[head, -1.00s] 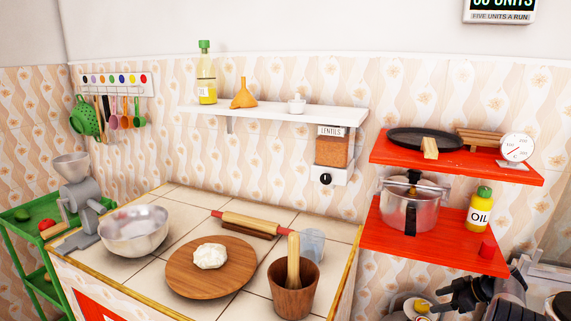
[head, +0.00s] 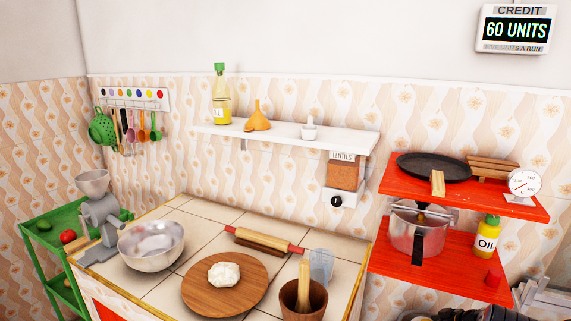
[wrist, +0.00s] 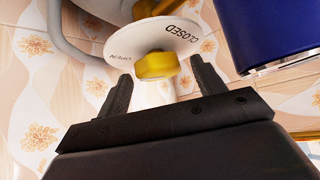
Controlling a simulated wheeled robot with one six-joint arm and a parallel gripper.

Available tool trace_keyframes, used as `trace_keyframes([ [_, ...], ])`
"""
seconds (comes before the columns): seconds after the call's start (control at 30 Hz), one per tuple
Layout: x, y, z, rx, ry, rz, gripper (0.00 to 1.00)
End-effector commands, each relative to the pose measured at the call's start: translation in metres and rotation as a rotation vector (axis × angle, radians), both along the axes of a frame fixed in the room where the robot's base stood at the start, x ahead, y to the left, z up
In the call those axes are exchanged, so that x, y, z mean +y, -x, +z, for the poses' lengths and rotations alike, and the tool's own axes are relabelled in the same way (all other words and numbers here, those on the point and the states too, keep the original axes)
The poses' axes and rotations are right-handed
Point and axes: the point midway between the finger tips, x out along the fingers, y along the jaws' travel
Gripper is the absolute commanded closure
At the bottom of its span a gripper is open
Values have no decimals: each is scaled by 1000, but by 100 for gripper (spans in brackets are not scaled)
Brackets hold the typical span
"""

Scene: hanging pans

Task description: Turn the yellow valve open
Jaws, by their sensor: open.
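The yellow valve (wrist: 157,65) shows in the wrist view as a yellow knob below a white round plate (wrist: 152,38). The plate reads "CLOSED" at its right; a smaller word at its left is hard to read. My gripper (wrist: 158,82) is open, with its two dark fingers pointing at the knob, one on either side in the picture. I cannot tell whether they touch the knob, and nothing is seen held. The valve and my gripper are not in the head view.
In the wrist view a blue cylinder (wrist: 270,30) stands close on the right and a grey curved pipe (wrist: 62,32) is on the left. The head view shows a counter (head: 180,215), red shelves (head: 405,262) with a pot (head: 415,232), and a credit display (head: 516,30).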

Motion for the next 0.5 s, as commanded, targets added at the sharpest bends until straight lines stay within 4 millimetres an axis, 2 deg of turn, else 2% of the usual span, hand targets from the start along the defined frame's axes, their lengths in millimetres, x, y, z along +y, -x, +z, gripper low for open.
trace_keyframes([
  [0.03, 1, 0, 5, 1, -2, -22, 35],
  [0.5, 4, 2, 5, 2, -2, -257, 35],
])
